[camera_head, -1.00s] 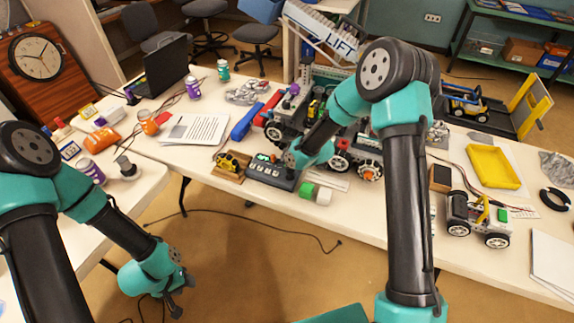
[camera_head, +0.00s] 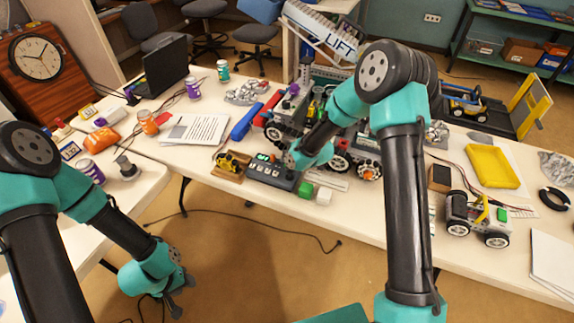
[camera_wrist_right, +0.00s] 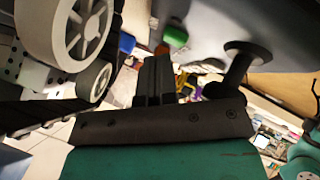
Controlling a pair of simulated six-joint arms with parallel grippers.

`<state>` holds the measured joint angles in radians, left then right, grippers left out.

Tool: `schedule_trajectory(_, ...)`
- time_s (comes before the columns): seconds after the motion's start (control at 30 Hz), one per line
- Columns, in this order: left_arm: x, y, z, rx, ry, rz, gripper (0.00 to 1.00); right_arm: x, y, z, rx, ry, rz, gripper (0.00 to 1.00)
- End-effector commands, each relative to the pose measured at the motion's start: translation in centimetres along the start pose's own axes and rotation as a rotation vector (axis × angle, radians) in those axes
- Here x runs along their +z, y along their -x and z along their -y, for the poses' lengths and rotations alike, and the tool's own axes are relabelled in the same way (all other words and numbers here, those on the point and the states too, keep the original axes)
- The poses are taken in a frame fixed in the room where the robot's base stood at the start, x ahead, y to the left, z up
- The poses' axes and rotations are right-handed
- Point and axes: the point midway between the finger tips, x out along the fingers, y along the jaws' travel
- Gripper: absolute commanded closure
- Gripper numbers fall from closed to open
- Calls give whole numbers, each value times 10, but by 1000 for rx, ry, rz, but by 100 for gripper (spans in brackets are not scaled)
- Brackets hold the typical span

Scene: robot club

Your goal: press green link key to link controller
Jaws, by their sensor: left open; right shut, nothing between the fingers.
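The controller (camera_head: 257,175) is a dark grey box near the front edge of the middle table, with a lit green display (camera_head: 264,157) and a row of pale keys. My right gripper (camera_head: 291,160) is shut and empty at the right end of the controller. In the right wrist view a round green key (camera_wrist_right: 175,37) shows just beyond the shut fingers (camera_wrist_right: 158,72). I cannot tell whether the fingers touch it. The gripper hides that end of the controller in the head view. My left gripper (camera_head: 182,296) is open and empty, low over the floor.
A wheeled robot (camera_head: 340,160) stands behind. A cable (camera_head: 260,227) lies on the floor.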

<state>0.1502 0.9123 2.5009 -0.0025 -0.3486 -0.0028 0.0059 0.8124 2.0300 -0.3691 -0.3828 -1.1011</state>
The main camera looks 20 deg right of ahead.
Motion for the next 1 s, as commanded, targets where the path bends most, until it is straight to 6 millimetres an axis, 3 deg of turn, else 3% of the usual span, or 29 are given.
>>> schedule_trajectory(0.03,0,0,0,0,0,0,57,4,-4,9,-18,-3,5,100)
schedule_trajectory(1.0,0,0,0,0,0,0,57,9,-10,16,-25,-3,8,100)
